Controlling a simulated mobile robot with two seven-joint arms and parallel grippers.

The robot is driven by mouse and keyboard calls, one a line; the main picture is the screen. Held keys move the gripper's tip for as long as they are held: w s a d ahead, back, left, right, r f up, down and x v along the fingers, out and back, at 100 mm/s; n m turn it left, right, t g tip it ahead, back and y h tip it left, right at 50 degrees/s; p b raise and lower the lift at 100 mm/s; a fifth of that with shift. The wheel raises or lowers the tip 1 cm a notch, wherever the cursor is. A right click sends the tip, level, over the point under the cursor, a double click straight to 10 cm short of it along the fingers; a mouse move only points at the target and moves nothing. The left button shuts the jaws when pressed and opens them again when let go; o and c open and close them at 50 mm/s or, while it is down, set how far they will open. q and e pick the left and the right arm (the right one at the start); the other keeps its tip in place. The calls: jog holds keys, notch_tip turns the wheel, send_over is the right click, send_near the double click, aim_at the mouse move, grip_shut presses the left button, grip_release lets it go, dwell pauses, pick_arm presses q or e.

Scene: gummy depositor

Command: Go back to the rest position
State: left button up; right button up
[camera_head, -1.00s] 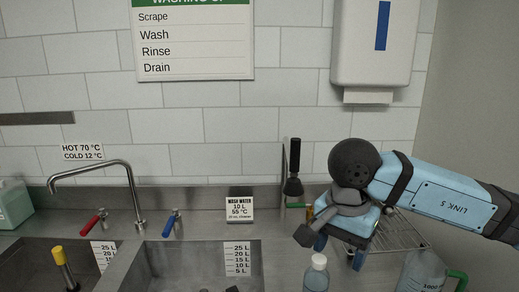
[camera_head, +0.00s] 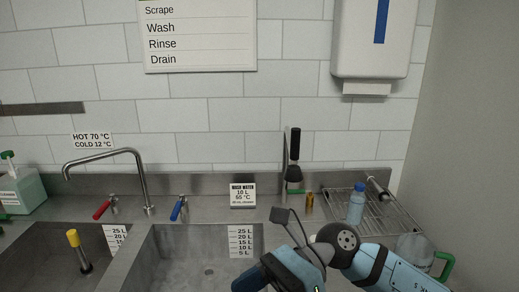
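My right arm comes in from the lower right. Its gripper (camera_head: 268,280) is low in front of the right sink basin's right side, cut off by the bottom edge of the picture. I cannot see its fingertips clearly enough to tell open from shut. My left gripper is not in view.
Two sink basins (camera_head: 175,262) with a tap (camera_head: 146,185) lie at left and middle. A wire rack (camera_head: 385,213) holds a blue-capped bottle (camera_head: 356,207). A green-handled jug (camera_head: 412,248) stands at right. A green bottle (camera_head: 25,190) is far left. A black-handled brush (camera_head: 294,160) is at the wall.

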jog(key=w+d+m+t+y+p, duration=0.15)
jog(key=w+m+t+y, duration=0.35)
jog(key=m+t+y, duration=0.85)
jog(key=w+d+f+m+t+h+p, duration=0.1)
jog(key=d+f+m+t+h, duration=0.55)
jog(key=m, duration=0.75)
jog(key=w+d+f+m+t+h+p, duration=0.1)
jog(key=d+f+m+t+h, duration=0.2)
jog(key=f+m+t+h, duration=0.75)
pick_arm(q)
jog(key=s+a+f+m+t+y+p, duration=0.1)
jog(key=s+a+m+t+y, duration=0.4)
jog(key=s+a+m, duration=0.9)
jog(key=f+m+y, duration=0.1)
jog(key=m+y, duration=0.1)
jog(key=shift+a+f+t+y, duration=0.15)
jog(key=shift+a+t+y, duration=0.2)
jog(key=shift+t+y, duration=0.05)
pick_arm(e)
jog(key=s+d+f+m+g+h, duration=0.3)
jog(key=s+d+f+m+g, duration=0.1)
jog(key=s+f+m+g, duration=0.2)
jog(key=s+d+f+m+g+h, duration=0.4)
jog(key=s+f+m, duration=0.4)
jog(key=f+m, duration=0.2)
jog(key=shift+d+f+g, duration=0.5)
jog(key=shift+d+g, duration=0.1)
jog(key=shift+g, duration=0.25)
